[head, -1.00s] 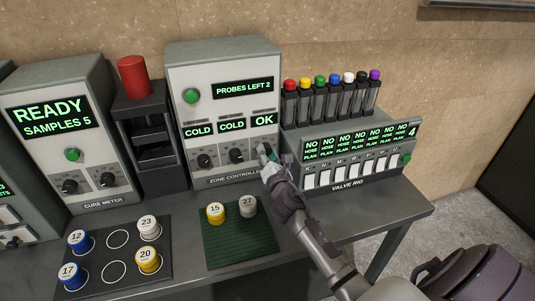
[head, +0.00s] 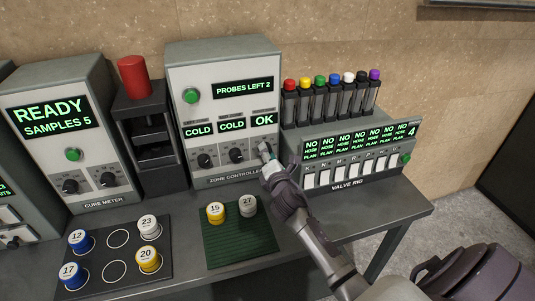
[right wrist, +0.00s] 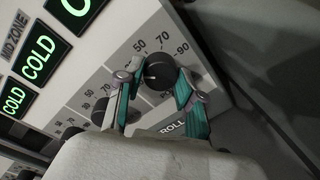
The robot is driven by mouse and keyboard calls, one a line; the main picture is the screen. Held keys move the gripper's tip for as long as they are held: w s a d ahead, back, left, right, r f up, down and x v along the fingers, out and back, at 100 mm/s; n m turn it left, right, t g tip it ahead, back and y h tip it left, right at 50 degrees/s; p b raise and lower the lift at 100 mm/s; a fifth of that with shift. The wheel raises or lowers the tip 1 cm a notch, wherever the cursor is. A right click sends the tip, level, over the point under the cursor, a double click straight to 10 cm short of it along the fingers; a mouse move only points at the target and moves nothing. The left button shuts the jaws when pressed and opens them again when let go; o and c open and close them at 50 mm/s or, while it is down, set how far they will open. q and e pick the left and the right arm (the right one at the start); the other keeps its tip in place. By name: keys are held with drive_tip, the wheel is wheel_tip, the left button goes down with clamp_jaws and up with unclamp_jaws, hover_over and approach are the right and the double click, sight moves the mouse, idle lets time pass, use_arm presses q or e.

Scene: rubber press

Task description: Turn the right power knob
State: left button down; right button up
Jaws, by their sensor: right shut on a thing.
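The zone controller (head: 222,80) is a grey box whose screens read PROBES LEFT 2, COLD, COLD and OK. Its left knob (head: 204,160) and middle knob (head: 236,155) are black and uncovered in the head view. The right power knob (right wrist: 158,70) is a round black knob under the OK screen. My right gripper (right wrist: 160,84) has its teal-padded fingers on either side of this knob and is shut on it. In the head view the gripper (head: 268,160) hides most of the knob. My left gripper is not in view.
The valve rig (head: 347,187) stands close on the right of my right gripper, with coloured hoses above. A green mat (head: 238,250) with two numbered pucks lies in front. The cure meter (head: 60,115) and a press with a red top (head: 133,77) stand left.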

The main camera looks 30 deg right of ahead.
drive_tip(key=o, duration=1.1)
drive_tip(key=shift+o, duration=0.2)
drive_tip(key=shift+s, duration=0.1)
drive_tip(key=v, duration=1.2)
